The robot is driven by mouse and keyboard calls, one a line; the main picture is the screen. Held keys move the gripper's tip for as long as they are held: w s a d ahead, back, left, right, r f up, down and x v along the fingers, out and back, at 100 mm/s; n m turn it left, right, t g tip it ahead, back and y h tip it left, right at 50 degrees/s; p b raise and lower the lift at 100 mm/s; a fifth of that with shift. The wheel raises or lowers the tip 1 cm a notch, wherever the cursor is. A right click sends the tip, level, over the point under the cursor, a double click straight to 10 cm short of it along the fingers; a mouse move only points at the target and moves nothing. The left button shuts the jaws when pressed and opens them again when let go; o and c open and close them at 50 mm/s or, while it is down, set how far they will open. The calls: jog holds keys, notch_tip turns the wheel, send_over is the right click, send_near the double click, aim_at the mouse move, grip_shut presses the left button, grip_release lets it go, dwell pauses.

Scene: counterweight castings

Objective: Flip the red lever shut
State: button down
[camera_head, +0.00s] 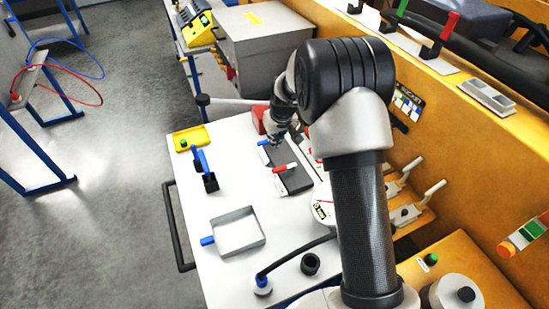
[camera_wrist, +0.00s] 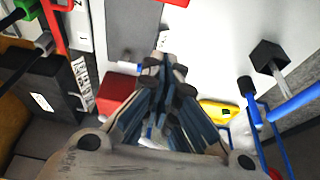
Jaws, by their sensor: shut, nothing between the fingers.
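The red lever (camera_head: 284,168) has a red grip with a white end. It lies across the top of a dark grey block (camera_head: 298,181) on the white table. In the wrist view, a red piece (camera_wrist: 178,2) that looks like its grip shows at the top edge, beside the grey block (camera_wrist: 135,35). A blue-tipped lever (camera_head: 263,143) sits at the far end of the block. My gripper (camera_head: 282,143) is shut and empty over the block's far end, beyond the red lever. In the wrist view my gripper (camera_wrist: 165,62) points toward the block; whether it touches is unclear.
A red box (camera_wrist: 118,90) stands near my gripper. A yellow tray (camera_head: 191,138), a blue lever on a black base (camera_head: 205,172) and an open metal tray (camera_head: 238,233) stand on the table's left. A round gauge (camera_head: 322,207) is right of the block.

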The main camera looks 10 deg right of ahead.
aim_at(285, 168)
jog(key=shift+f, duration=0.1)
jog(key=b+x, duration=0.1)
jog(key=x, duration=0.9)
jog(key=shift+f+b, duration=0.2)
jog(key=shift+b, duration=0.2)
jog(key=s, duration=0.3)
jog(key=shift+s+d+r, duration=0.15)
jog(key=shift+d+r, duration=0.2)
jog(key=shift+s+d, duration=0.1)
jog(key=shift+s, duration=0.25)
jog(key=shift+f+b, duration=0.1)
jog(key=shift+b, duration=0.2)
